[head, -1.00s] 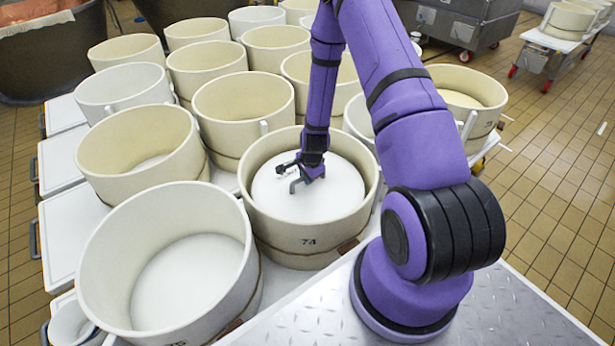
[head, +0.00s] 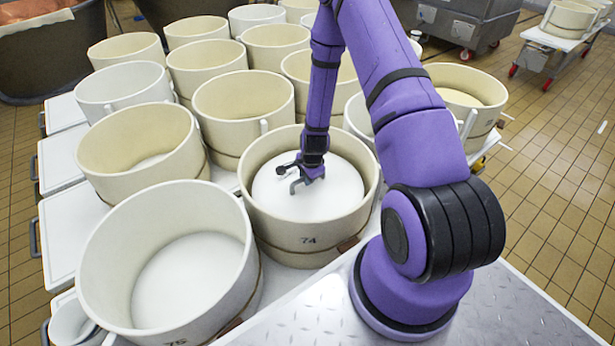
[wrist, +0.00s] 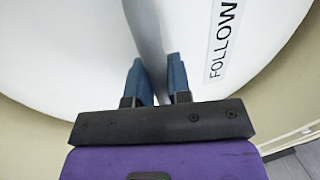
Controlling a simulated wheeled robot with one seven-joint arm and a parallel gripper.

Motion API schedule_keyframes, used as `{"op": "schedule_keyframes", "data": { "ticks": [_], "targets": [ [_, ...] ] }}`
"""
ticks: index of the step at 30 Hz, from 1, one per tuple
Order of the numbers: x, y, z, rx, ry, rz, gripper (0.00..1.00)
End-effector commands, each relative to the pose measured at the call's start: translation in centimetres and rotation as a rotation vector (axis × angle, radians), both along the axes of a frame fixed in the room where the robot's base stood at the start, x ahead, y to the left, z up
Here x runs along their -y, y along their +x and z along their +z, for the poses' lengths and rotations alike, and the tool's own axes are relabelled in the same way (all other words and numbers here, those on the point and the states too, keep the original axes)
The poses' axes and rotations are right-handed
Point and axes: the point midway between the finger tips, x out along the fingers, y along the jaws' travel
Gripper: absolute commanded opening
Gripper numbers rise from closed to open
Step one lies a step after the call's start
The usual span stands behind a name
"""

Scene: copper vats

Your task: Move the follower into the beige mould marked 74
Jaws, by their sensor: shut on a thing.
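The follower (head: 340,188) is a white disc lying inside the beige mould marked 74 (head: 282,232), below its rim. In the head view it looks roughly level, with the mould wall all round it. My gripper (head: 301,181) reaches down into the mould over the disc. In the wrist view my gripper's blue fingers (wrist: 156,72) are shut on the grey handle bar of the follower, whose white face (wrist: 65,55) carries a label reading "FOLLOW", cut off by the frame edge. I cannot tell whether the disc rests on anything underneath.
An open beige mould marked 75 (head: 165,265) with a white floor stands at front left. Another beige mould (head: 140,150) stands behind it, with several more beyond. A metal tread plate (head: 505,310) lies at front right. Tiled floor (head: 560,210) is free on the right.

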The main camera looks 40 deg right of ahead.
Motion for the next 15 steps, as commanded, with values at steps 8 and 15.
{"op": "schedule_keyframes", "data": {
  "ticks": [8, 15],
  "targets": [
    [0.01, 0.07, -0.24, 0.002, 0.000, 0.000, 0.00],
    [0.01, 0.07, -0.49, 0.001, 0.000, 0.000, 0.00]
  ]
}}
